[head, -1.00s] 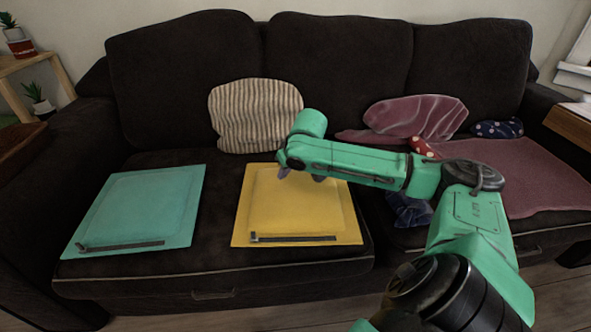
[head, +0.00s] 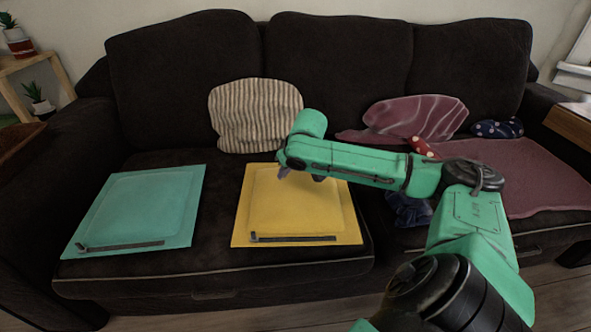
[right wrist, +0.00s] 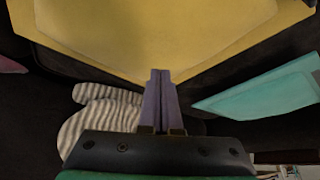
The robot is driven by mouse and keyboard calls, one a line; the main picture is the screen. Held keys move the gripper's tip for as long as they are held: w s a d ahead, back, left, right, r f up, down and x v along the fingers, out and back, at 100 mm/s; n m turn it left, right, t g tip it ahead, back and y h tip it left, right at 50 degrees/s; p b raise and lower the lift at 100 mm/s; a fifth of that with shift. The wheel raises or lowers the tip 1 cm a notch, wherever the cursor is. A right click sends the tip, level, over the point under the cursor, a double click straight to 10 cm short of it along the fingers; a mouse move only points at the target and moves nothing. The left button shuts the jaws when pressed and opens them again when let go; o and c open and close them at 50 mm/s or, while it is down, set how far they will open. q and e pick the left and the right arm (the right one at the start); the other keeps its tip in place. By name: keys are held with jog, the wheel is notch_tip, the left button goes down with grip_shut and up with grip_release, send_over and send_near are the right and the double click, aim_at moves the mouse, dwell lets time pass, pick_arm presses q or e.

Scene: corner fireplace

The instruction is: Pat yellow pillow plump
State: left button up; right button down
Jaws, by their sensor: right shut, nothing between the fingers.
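The yellow pillow (head: 298,212) lies flat on the middle of the sofa seat, with a dark strip along its front edge. Its top looks slightly raised inside a flat border. In the right wrist view the pillow (right wrist: 160,30) fills the top. My right gripper (head: 284,173) is over the pillow's back part, partly hidden by its own arm. Its purple fingers (right wrist: 159,75) are shut with nothing between them, and their tips appear at the pillow's edge in the right wrist view. I cannot tell whether they touch it. My left gripper is not in view.
A teal pillow (head: 137,212) lies to the left on the dark sofa (head: 215,272). A striped cushion (head: 255,117) leans behind the yellow pillow. A pink blanket (head: 540,180), a crumpled pink cloth (head: 415,117) and a dark blue cushion (head: 497,129) are at the right.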

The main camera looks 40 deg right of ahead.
jog(key=shift+f+b, duration=0.45)
jog(key=shift+f, duration=0.85)
jog(key=shift+s+d+r+p, duration=0.15)
jog(key=shift+d+r+p, duration=0.1)
jog(key=shift+r+p, duration=0.15)
jog(key=s+d+r+p, duration=0.2)
jog(key=p, duration=0.2)
jog(key=shift+r, duration=0.1)
jog(key=shift+d, duration=0.1)
jog(key=shift+f, duration=0.2)
